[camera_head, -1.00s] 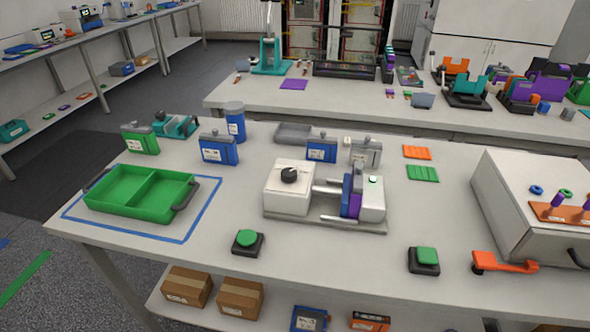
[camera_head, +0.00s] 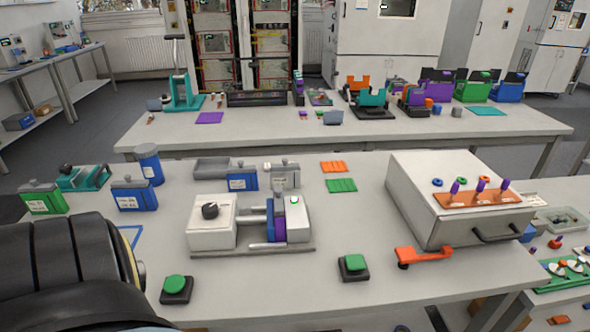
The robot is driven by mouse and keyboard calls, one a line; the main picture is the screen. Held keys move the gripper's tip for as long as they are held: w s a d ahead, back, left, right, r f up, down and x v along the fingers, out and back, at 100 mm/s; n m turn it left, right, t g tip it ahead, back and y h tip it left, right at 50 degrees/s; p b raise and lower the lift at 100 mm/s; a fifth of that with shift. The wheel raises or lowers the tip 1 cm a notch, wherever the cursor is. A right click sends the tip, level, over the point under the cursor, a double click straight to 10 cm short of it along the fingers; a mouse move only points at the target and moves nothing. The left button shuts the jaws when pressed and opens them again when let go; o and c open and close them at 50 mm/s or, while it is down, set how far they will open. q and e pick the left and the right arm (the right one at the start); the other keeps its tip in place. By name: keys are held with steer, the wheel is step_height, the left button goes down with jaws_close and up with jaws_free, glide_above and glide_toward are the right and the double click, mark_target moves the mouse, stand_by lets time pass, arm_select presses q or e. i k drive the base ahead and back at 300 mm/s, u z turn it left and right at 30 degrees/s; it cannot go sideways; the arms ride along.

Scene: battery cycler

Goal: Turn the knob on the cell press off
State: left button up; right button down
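The cell press (camera_head: 252,250) stands on the near table, left of centre. Its white box carries a black round knob (camera_head: 210,210) on top, with a light pointer mark whose setting is too small to read. Blue and purple plates (camera_head: 278,220) sit between its rods and the right end block, which has a small green spot on top. A large black arm part of mine fills the lower left, left of the press and apart from it. Neither gripper shows in the view.
Green push buttons stand at the front left (camera_head: 175,288) and front right (camera_head: 353,266) of the press. Blue and grey cells stand behind the press. The table between press and case is mostly clear.

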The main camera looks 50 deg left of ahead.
mark_target(209, 210)
steer(key=z, duration=0.85)
steer(key=k, duration=0.75)
steer(key=u, duration=1)
